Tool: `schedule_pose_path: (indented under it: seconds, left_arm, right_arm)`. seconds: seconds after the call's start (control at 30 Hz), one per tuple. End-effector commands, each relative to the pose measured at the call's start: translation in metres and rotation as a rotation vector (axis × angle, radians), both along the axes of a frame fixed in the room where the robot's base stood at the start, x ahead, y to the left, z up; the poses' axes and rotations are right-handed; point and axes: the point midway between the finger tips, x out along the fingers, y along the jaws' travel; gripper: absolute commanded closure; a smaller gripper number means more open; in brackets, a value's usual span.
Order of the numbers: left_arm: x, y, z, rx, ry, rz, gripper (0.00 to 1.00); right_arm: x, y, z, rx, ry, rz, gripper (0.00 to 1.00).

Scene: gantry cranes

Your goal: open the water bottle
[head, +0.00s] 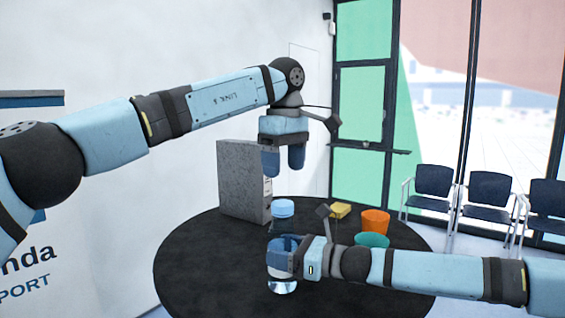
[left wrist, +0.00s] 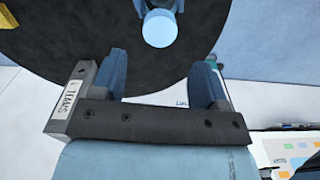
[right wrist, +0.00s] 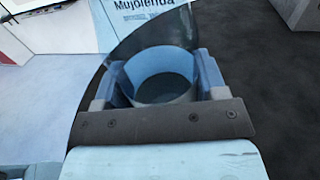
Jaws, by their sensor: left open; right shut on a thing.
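The clear water bottle (head: 283,287) stands upright at the front of the round table. Its light blue cap (head: 283,207) is on top, and the cap also shows in the left wrist view (left wrist: 160,28). My right gripper (head: 282,257) is shut on the bottle's body from the right side. In the right wrist view the see-through bottle (right wrist: 160,88) sits between both fingers. My left gripper (head: 284,170) points down, open and empty, above the cap and apart from it. In the left wrist view the cap lies beyond the fingertips. My right gripper hides the bottle's middle.
The black round table (head: 200,265) holds a grey speckled block (head: 243,185) at the back left. A yellow block (head: 340,209), an orange cup (head: 375,221) and a teal cup (head: 372,240) stand right of the bottle. Dark chairs (head: 433,182) line the window. The table's left front is clear.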

Motion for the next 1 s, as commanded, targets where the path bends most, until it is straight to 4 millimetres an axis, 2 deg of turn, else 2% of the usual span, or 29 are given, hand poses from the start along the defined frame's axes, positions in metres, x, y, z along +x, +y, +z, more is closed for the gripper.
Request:
schedule_pose_path:
  seconds: [0.1, 0.3, 0.5, 0.73, 1.0]
  left_arm:
    - [0.0, 0.001, 0.0, -0.002, 0.001, -0.269, 0.32]
    - [0.001, 0.002, 0.0, -0.003, 0.002, -0.698, 0.32]
    - [0.001, 0.003, 0.0, -0.003, 0.002, -0.983, 0.32]
    - [0.002, 0.004, -0.007, -0.003, 0.002, -1.09, 0.32]
    - [0.002, 0.004, -0.047, -0.003, 0.002, -1.09, 0.32]
  right_arm:
    - [0.0, 0.0, -0.001, -0.001, 0.001, 0.001, 1.0]
    - [0.0, 0.0, -0.001, -0.001, 0.001, 0.001, 1.0]
    - [0.0, 0.0, -0.001, -0.001, 0.001, 0.001, 1.0]
    - [0.0, 0.0, -0.001, -0.001, 0.001, 0.001, 1.0]
    - [0.0, 0.0, -0.001, -0.001, 0.001, 0.001, 1.0]
